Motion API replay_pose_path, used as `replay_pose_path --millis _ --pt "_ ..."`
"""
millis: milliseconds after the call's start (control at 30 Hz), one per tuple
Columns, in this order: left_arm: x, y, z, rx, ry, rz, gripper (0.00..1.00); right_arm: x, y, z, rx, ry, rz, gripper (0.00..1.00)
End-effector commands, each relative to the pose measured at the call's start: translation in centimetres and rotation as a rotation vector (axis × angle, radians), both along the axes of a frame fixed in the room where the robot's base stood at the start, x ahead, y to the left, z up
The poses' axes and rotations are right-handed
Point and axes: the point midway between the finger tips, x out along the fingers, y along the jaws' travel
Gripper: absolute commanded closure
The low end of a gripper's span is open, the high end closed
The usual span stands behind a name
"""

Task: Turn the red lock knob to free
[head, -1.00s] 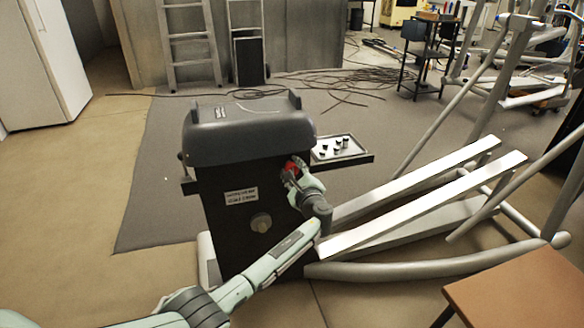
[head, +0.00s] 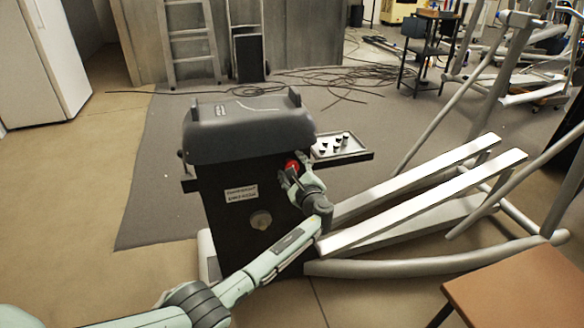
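The red lock knob (head: 292,166) is on the upper right of the dark front panel of the machine housing (head: 225,210). My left gripper (head: 293,170) is at the knob, with its fingers spread to either side of the red. The knob shows between the fingers, partly covered by them. Whether the fingers touch it is too small to tell. My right gripper is not in view.
A side tray (head: 360,157) with several small dark parts juts out right of the housing. White rails (head: 420,195) and grey tubes of the machine lie to the right. A brown table (head: 520,290) is at lower right. Cables (head: 345,80) lie behind.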

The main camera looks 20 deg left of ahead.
Motion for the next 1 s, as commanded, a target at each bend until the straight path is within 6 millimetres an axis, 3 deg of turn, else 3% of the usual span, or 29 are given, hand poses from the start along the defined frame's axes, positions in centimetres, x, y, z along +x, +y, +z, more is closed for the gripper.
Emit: replay_pose_path --millis 267,700,1000 --pt "-0.4 -0.3 0.1 -0.002 -0.001 0.0 0.44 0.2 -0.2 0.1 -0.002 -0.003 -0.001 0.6" --pt "-7.4 -5.1 0.9 -0.003 -0.001 -0.001 0.44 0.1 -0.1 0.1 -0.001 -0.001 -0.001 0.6" --pt "-9.8 -6.7 1.3 -0.001 -0.001 0.0 0.44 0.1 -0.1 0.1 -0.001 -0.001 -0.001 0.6"
